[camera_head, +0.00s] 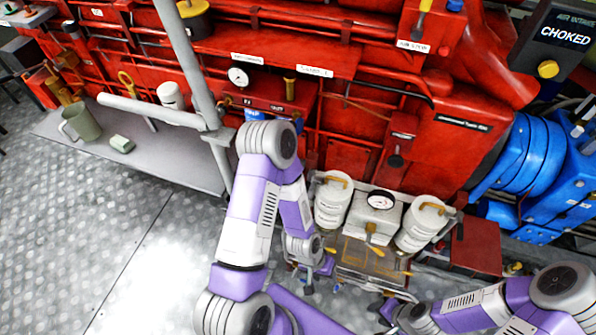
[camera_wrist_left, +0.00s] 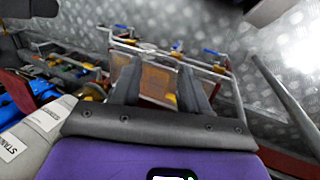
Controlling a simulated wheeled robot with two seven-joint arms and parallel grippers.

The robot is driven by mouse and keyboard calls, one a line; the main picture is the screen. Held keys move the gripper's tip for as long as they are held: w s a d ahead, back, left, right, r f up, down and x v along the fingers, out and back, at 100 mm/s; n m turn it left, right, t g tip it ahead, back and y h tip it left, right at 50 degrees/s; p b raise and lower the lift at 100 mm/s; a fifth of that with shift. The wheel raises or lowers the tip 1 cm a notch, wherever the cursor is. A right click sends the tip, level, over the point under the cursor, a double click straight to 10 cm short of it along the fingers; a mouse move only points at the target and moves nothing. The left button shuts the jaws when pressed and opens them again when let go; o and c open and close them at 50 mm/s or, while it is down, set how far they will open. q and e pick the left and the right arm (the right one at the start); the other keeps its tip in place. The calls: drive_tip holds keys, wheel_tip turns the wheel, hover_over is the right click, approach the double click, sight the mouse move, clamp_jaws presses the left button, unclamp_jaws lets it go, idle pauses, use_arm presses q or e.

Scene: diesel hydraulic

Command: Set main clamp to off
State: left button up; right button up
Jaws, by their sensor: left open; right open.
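No label reading "main clamp" is legible, so I cannot tell which part it is. A framed unit with two white canisters (camera_head: 333,203) (camera_head: 420,226) and a round gauge (camera_head: 380,200) stands at the red engine's foot. A brownish panel (camera_head: 352,256) and small yellow handles (camera_head: 372,240) are in front of it. My left gripper (camera_head: 318,272) is low, at the left side of this unit. In the left wrist view its fingers (camera_wrist_left: 160,78) are open, with the brownish panel (camera_wrist_left: 158,84) seen between them. My right gripper (camera_head: 388,308) is open, below the unit.
A grey pipe rail (camera_head: 190,70) rises beside my left arm. Blue machinery (camera_head: 535,165) is at right. Open metal floor (camera_head: 70,220) lies at left.

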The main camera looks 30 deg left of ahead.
use_arm(q)
drive_tip(key=w+a+r+p, duration=0.1)
drive_tip(key=w+r+p, duration=0.1)
drive_tip(key=w+r, duration=0.2)
drive_tip(key=y+p, duration=0.4)
drive_tip(key=p, duration=0.5)
approach(306, 185)
drive_tip(key=shift+s+d+f, duration=0.4)
drive_tip(key=shift+d, duration=0.15)
drive_tip(key=shift+a+f, duration=0.2)
wheel_tip(306, 185, down, 7)
drive_tip(key=shift+w+r+b, duration=0.1)
drive_tip(key=shift+b, duration=0.3)
drive_tip(key=shift+c, duration=0.3)
clamp_jaws()
